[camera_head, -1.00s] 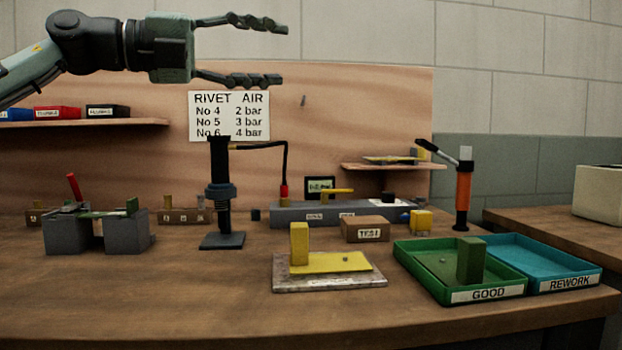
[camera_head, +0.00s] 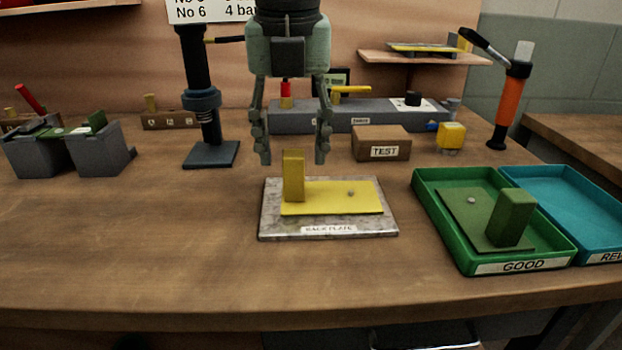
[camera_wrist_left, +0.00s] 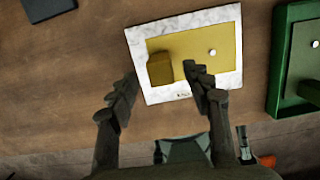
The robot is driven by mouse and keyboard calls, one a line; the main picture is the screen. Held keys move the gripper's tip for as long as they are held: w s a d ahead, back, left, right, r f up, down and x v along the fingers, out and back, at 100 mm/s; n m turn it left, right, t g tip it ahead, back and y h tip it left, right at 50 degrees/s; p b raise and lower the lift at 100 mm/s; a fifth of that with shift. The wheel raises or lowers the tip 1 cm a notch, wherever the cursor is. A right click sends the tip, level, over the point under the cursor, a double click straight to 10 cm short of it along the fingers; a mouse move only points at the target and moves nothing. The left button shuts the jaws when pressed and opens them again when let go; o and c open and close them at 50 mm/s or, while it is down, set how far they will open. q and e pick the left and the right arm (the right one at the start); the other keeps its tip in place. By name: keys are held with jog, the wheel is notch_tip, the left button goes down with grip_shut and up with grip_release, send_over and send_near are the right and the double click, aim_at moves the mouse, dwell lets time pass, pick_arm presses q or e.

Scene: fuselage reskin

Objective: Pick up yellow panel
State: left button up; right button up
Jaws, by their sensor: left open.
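The yellow panel (camera_head: 335,198) lies flat on the grey back plate (camera_head: 328,229) on the table. A yellow upright block (camera_head: 293,176) stands at its left end, and a small rivet-like dot shows on its right part. My left gripper (camera_head: 292,158) points down with its fingers open and empty, above and a little behind the block. In the left wrist view the panel (camera_wrist_left: 196,50) and its block (camera_wrist_left: 160,69) lie beyond the open fingers (camera_wrist_left: 162,82), with the block roughly between the two tips. My right gripper is not in view.
A green GOOD tray (camera_head: 427,206) holding a green panel (camera_head: 470,215) stands at right, beside a blue REWORK tray (camera_head: 575,195). A TEST box (camera_head: 380,143), a black press stand (camera_head: 203,110) and a grey fixture (camera_head: 100,148) stand around. The front table is clear.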

pick_arm(q)
jog(key=shift+w+f, duration=0.15)
jog(key=shift+f, duration=0.55)
jog(key=shift+w+f, duration=0.1)
jog(key=shift+f, duration=0.55)
grip_shut()
